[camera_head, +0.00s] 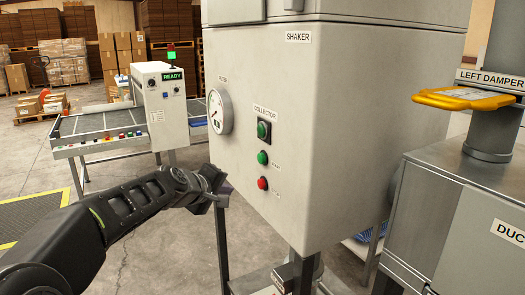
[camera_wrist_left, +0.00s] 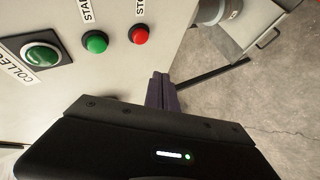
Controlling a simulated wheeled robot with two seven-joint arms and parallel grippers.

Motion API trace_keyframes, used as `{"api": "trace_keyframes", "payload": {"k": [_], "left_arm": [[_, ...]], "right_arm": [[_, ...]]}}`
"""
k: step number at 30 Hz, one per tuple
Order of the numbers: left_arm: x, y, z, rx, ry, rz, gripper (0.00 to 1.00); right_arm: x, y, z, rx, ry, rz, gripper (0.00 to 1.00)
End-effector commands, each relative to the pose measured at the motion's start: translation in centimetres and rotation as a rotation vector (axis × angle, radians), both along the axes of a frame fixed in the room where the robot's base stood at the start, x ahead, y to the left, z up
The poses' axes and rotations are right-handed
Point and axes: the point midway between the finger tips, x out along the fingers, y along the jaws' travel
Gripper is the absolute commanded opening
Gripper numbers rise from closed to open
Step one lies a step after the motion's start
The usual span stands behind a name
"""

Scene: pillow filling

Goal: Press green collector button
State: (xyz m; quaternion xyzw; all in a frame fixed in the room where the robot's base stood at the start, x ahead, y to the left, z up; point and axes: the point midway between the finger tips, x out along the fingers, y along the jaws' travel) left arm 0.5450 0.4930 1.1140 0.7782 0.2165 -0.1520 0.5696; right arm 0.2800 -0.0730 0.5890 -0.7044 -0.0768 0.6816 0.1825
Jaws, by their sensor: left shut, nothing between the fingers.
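The shaker cabinet's front carries a green collector control (camera_head: 263,131) in a dark square frame under the COLLECTOR label. Below it are a round green button (camera_head: 263,157) and a red button (camera_head: 262,183). In the left wrist view the collector control (camera_wrist_left: 42,55) is at the left, the green START button (camera_wrist_left: 95,42) is right of it, and the red button (camera_wrist_left: 139,34) is further right. My left gripper (camera_head: 222,190) is shut and empty, left of and lower than the buttons. Its closed fingers (camera_wrist_left: 160,90) show below the red button in the wrist view. My right gripper is not visible.
A round gauge (camera_head: 219,112) sits left of the buttons on the cabinet (camera_head: 330,150). A yellow handle (camera_head: 468,98) and metal duct box (camera_head: 470,210) stand at right. A conveyor with a READY panel (camera_head: 160,100) is behind at left. Concrete floor is open at left.

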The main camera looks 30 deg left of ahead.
Motion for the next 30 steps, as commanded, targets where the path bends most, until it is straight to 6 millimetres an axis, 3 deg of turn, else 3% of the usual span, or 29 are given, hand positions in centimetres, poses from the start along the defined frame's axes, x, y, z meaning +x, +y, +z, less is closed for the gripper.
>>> {"api": "trace_keyframes", "payload": {"k": [1,3,7,20,30], "left_arm": [[-0.7,0.7,2.4,-0.002,-0.027,0.018,0.0],[-1.3,1.2,4.3,-0.009,-0.051,0.032,0.0],[-2.0,1.7,6.0,-0.015,-0.074,0.045,0.0],[-1.9,1.6,6.2,-0.016,-0.077,0.045,0.0],[0.3,0.5,6.5,-0.017,-0.075,0.044,0.0]], "right_arm": [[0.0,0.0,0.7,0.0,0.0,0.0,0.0],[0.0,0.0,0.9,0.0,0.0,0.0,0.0],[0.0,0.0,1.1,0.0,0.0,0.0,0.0],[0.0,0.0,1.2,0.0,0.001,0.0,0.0],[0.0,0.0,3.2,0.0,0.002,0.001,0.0]]}}
